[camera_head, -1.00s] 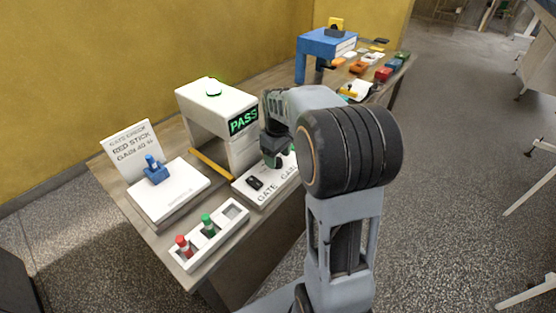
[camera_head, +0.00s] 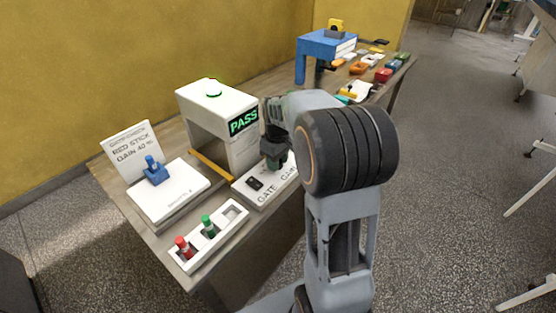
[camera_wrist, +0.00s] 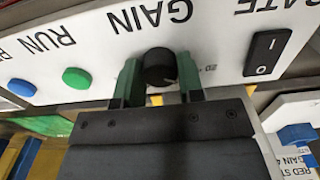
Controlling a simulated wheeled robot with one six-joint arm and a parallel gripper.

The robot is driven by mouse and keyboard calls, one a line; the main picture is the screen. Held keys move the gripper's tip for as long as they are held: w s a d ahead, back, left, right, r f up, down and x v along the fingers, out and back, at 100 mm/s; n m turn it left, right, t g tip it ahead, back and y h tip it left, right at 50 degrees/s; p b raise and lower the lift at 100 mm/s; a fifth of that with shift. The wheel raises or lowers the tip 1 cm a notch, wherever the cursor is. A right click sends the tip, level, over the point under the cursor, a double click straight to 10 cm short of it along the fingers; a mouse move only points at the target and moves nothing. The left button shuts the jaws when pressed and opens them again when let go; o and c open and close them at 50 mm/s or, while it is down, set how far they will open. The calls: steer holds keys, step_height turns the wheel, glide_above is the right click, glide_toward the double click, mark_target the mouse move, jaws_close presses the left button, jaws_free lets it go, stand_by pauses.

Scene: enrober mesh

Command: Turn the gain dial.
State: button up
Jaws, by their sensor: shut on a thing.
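The black gain dial (camera_wrist: 157,62) is on a white panel (camera_wrist: 110,60) under the printed word GAIN in the wrist view. My gripper (camera_wrist: 160,82) has its two green fingers on either side of the dial and is shut on it. In the head view my gripper (camera_head: 277,160) is low over the right part of the panel (camera_head: 246,197), and the dial cannot be made out there. A white sign (camera_head: 130,149) reads RED STICK, GAIN 40 %.
A black rocker switch (camera_wrist: 267,53), a green button (camera_wrist: 76,78) and a blue button (camera_wrist: 22,88) flank the dial. The white gate (camera_head: 213,113) with a lit PASS display stands behind the panel.

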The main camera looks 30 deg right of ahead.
steer(key=shift+c, duration=0.6)
steer(key=m, duration=0.3)
steer(key=shift+p, duration=0.4)
steer(key=shift+m+p, duration=0.4)
steer(key=shift+m, duration=2.1)
steer(key=o, duration=0.9)
